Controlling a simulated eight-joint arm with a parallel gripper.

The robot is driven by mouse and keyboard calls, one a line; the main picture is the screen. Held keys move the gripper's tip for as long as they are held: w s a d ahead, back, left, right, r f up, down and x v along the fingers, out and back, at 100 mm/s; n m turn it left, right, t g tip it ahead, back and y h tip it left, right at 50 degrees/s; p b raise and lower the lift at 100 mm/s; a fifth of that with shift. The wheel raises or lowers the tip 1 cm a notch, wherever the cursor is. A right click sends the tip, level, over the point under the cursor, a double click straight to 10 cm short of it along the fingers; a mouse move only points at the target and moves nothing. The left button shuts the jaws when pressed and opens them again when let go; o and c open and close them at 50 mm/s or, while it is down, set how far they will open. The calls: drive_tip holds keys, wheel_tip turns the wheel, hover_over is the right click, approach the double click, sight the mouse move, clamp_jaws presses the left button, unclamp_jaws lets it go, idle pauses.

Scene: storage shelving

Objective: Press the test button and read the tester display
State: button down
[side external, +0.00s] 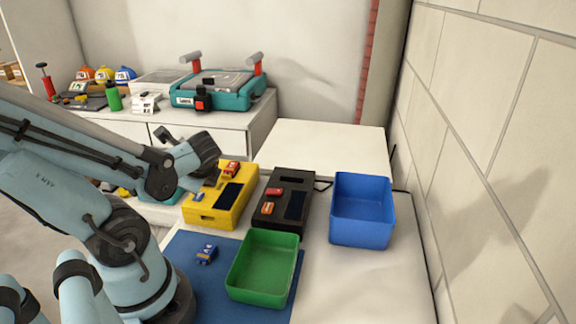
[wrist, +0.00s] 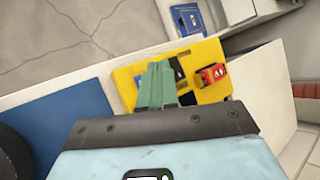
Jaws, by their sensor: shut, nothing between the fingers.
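A yellow tester (side external: 206,212) with a dark display (side external: 231,194) lies on the white worktop in the side view. A red part (side external: 230,169) and a small blue part (side external: 197,197) sit on its top. I cannot tell which part is the test button, and no reading is legible. In the wrist view, my gripper (wrist: 158,68) is shut and empty, its green fingers over the yellow tester (wrist: 208,50), left of the red part (wrist: 211,75). The fingers partly cover a dark area; contact cannot be told. A black tester (side external: 268,222) with red and orange parts stands to the right.
A green bin (side external: 262,292) stands on the blue mat (side external: 217,277) beside a small blue item (side external: 207,254). A blue bin (side external: 361,235) stands right of the black tester. A teal case (side external: 240,97) rests on the cabinet behind. The worktop's front right is clear.

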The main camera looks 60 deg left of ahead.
sight(199, 198)
drive_tip(key=shift+f, duration=0.75)
idle(1.7)
drive_tip(key=shift+f, duration=0.45)
drive_tip(key=shift+f, duration=0.35)
idle(0.5)
drive_tip(key=shift+r, duration=0.8)
drive_tip(key=shift+r, duration=2.5)
